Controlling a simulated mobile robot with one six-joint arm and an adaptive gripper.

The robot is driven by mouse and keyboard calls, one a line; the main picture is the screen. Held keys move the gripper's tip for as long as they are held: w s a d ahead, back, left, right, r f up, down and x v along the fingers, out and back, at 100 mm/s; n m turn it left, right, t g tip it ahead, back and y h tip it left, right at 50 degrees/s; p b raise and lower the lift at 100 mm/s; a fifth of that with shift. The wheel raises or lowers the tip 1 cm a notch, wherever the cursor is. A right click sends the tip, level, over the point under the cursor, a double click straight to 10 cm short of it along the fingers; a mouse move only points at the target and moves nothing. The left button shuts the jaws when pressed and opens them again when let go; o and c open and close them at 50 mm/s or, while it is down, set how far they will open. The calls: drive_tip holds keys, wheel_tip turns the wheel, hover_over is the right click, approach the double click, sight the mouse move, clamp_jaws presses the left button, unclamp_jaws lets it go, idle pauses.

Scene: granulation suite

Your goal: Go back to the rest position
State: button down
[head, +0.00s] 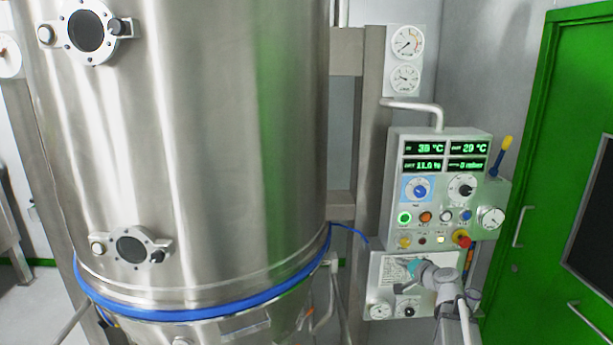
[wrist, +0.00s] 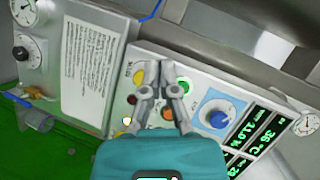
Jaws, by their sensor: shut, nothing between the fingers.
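My gripper (wrist: 168,66) shows in the wrist view with its grey fingers together and nothing between them, over the button area of the control panel (wrist: 200,78). In the head view my gripper's teal body (head: 413,267) is in front of the lower box, just below the control panel (head: 440,142). Its fingertips are hard to make out there. I cannot tell from the wrist view whether the fingers touch the panel.
A large steel vessel (head: 200,150) with a blue ring (head: 200,308) fills the left. A steel post (head: 371,130) stands beside the panel. The lower box (head: 380,285) carries gauges and a printed sheet (wrist: 92,65). A green door (head: 555,130) is at right.

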drive_tip(key=s+a+f+n+g, duration=0.6)
drive_tip(key=s+a+f+g, duration=0.15)
drive_tip(key=s+a, duration=0.4)
drive_tip(key=s+f+n+g+h, duration=0.2)
drive_tip(key=s+f+g+h, duration=0.1)
drive_tip(key=s, duration=0.4)
drive_tip(key=s+f+n+g+h, duration=0.1)
drive_tip(key=s+f+g+h, duration=0.1)
drive_tip(key=s, duration=0.6)
drive_tip(key=shift+a+f+n+g+h, duration=0.4)
drive_tip(key=shift+a+f+g, duration=0.05)
drive_tip(key=shift+f+g, duration=0.1)
idle(0.8)
